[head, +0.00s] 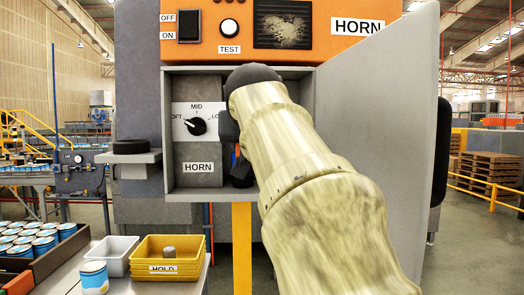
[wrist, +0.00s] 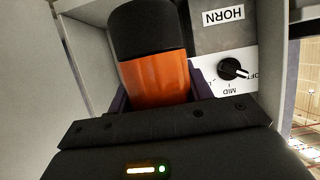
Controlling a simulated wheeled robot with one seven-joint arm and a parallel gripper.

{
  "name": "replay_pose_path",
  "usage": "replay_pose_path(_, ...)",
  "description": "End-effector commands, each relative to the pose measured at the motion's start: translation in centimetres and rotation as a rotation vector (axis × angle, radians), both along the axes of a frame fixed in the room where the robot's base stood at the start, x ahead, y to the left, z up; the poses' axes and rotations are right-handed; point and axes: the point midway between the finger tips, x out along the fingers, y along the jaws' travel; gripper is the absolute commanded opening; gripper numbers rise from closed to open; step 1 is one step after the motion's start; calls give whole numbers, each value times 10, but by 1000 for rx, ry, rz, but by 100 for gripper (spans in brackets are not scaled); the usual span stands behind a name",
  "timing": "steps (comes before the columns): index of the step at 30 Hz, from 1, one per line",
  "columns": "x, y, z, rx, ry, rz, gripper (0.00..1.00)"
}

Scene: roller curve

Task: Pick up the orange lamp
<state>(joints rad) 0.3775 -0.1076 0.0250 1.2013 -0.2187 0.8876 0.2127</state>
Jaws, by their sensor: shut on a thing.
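The orange lamp (wrist: 155,75), an orange cylinder with a black end, is between the two dark fingers of my gripper (wrist: 160,95) in the wrist view. The gripper is shut on its orange body. The lamp is inside the grey open cabinet (head: 318,140), beside the HORN dial panel. Whether the lamp touches the cabinet floor cannot be told.
The cabinet's grey door (head: 385,150) stands open on the right. A black dial (head: 196,126) is on the back panel. At lower left are a yellow tray stack (head: 150,254) marked HOLD, a white bin (head: 112,255) and several cans. A small shelf holds a black disc (head: 131,146).

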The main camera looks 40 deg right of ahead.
Motion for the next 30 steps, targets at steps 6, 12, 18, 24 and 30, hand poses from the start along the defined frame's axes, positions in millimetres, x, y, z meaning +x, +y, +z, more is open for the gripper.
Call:
replay_pose_path(6, -9, 16, 0, 0, 0, 0, 25)
replay_pose_path(12, -10, 17, 1, 1, 0, 0, 25)
replay_pose_path(18, -9, 16, 1, 0, 0, 0, 25)
replay_pose_path(24, -9, 16, 1, 0, 0, 0, 25)
replay_pose_path(30, -9, 16, 1, 0, 0, 0, 25)
